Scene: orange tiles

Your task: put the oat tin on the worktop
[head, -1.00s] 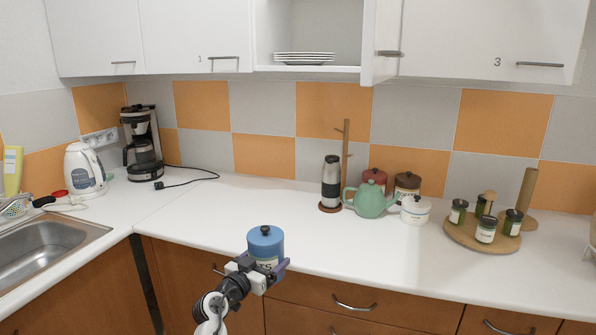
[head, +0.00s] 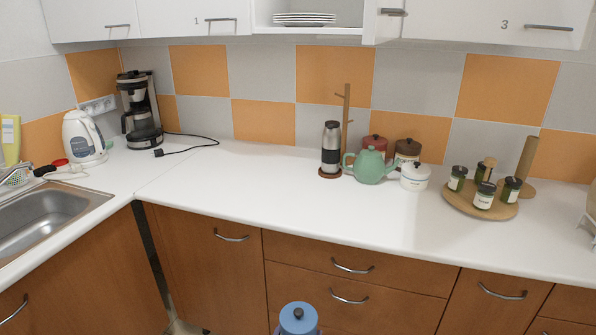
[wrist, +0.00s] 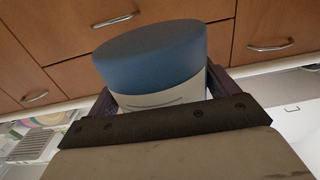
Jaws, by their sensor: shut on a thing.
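The oat tin (head: 298,319) is blue with a dark knob on its lid. It shows at the bottom edge of the head view, in front of the drawers and below the worktop's front edge. In the wrist view the tin (wrist: 152,55) fills the middle, with a pale label under the blue band. My gripper (wrist: 158,92) is shut on it, a dark finger on each side. The white worktop (head: 250,185) runs across the head view, apart from the tin.
A green teapot (head: 369,167), a steel flask (head: 331,148), a white pot (head: 415,177) and a round wooden tray (head: 465,205) with jars stand along the back and right. A coffee maker (head: 140,112) and kettle (head: 84,138) stand left, near the sink (head: 50,215). The worktop's middle is clear.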

